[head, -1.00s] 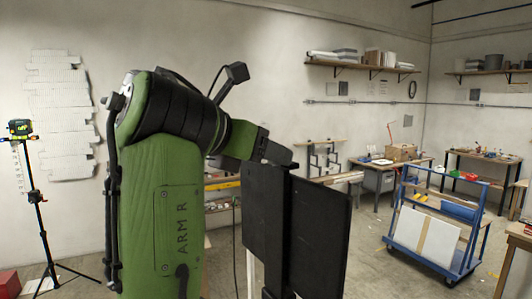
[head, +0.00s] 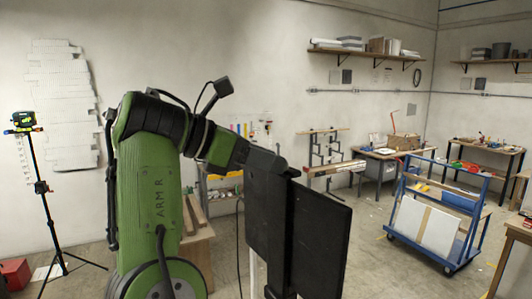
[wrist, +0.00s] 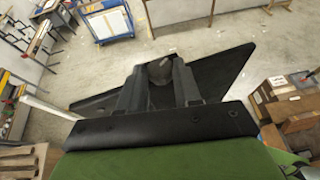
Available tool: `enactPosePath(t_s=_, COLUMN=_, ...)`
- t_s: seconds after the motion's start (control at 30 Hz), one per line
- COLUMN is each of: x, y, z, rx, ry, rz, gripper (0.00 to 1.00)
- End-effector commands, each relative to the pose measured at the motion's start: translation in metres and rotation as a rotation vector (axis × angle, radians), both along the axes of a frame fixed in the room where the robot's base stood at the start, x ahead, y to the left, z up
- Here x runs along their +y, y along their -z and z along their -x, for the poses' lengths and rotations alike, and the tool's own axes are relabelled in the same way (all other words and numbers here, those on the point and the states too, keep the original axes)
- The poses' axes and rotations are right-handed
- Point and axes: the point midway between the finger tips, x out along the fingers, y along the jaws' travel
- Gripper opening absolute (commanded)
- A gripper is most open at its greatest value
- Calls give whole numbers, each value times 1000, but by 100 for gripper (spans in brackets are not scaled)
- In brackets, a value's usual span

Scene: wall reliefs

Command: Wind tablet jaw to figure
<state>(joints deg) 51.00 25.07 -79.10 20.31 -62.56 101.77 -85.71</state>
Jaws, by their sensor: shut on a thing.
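In the wrist view, the two dark fingers of my gripper (wrist: 160,78) are shut on a grey rounded knob-like piece (wrist: 159,69). A broad flat black plate (wrist: 222,72) spreads behind and to both sides of the fingers. In the head view, black upright panels (head: 322,240) stand at the end of my arm, below and right of the grey gripper body. The fingertips and the knob-like piece are hidden there. I see no readable scale or figure, and I cannot tell which part is the tablet jaw.
A tripod with a green-topped device (head: 24,120) stands left, near a pale, uneven wall relief (head: 62,105). A blue cart (head: 432,215) with a board stands right. Workbenches (head: 385,152) line the back. Cardboard boxes (wrist: 285,100) show at the wrist view's right. Floor before the cart is clear.

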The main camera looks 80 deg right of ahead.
Motion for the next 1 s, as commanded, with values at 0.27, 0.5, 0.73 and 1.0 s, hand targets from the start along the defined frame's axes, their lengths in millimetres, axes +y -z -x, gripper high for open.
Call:
enactPosePath(t_s=0.27, x=0, y=0, z=0, rx=0, ry=-2, rz=4, gripper=57)
enactPosePath(t_s=0.5, x=0, y=0, z=0, rx=0, ry=-3, rz=1, gripper=57)
enactPosePath(t_s=0.73, x=16, y=-18, z=-33, rx=1, ry=-10, rz=2, gripper=57)
enactPosePath(t_s=1.0, x=42, y=-38, z=-82, rx=2, ry=-4, rz=7, gripper=57)
